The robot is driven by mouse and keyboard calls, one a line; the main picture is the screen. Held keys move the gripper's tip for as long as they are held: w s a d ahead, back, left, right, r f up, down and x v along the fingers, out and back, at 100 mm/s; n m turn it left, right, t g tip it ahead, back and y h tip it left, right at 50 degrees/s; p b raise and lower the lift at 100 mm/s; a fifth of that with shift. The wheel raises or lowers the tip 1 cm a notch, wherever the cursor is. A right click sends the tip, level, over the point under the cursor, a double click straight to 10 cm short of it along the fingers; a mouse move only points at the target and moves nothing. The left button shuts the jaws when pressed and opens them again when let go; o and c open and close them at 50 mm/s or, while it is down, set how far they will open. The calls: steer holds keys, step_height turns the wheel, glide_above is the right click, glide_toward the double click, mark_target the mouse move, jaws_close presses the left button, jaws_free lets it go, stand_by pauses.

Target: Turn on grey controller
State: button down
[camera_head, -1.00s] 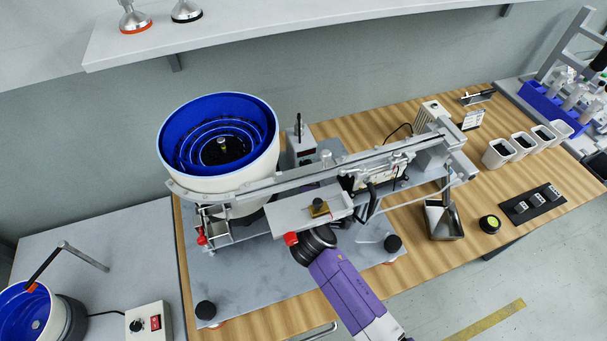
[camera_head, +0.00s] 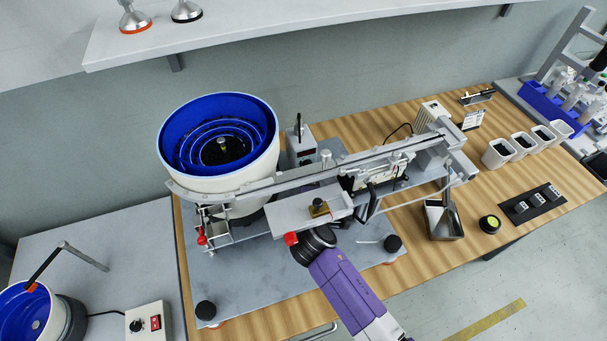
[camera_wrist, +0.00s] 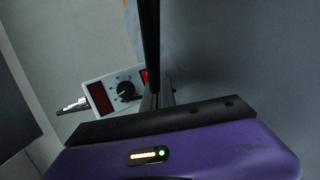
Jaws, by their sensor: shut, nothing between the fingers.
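The grey controller (camera_head: 302,150) stands behind the rail, right of the blue bowl, and is partly hidden in the head view. In the wrist view the controller (camera_wrist: 114,90) appears tilted, with a dark red display, a black knob and a red switch (camera_wrist: 146,77) at its right end. My gripper (camera_wrist: 161,92) is shut and empty. In the wrist view its fingers appear just beside the red switch and partly cover that end; I cannot tell whether they touch. In the head view the fingers are hidden beneath the plate and rail.
The bowl feeder (camera_head: 219,140) and long rail (camera_head: 330,169) crowd the space around my arm. A dark vertical bar (camera_wrist: 149,40) crosses the wrist view near the fingers. Another control box (camera_head: 149,321) with a knob and red switch stands at the lower left.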

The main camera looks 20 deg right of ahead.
steer(key=shift+w, duration=0.2)
steer(key=shift+w+a, duration=0.1)
steer(key=shift+w, duration=0.15)
steer(key=shift+w, duration=0.3)
stand_by(0.5)
steer(key=shift+s, duration=0.1)
steer(key=shift+s, duration=0.65)
steer(key=shift+s+d+p, duration=0.2)
steer(key=shift+s+p, duration=0.35)
steer(key=shift+s, duration=0.65)
steer(key=shift+s+d+p, duration=0.15)
steer(key=shift+s+p, duration=0.4)
steer(key=shift+s, duration=0.75)
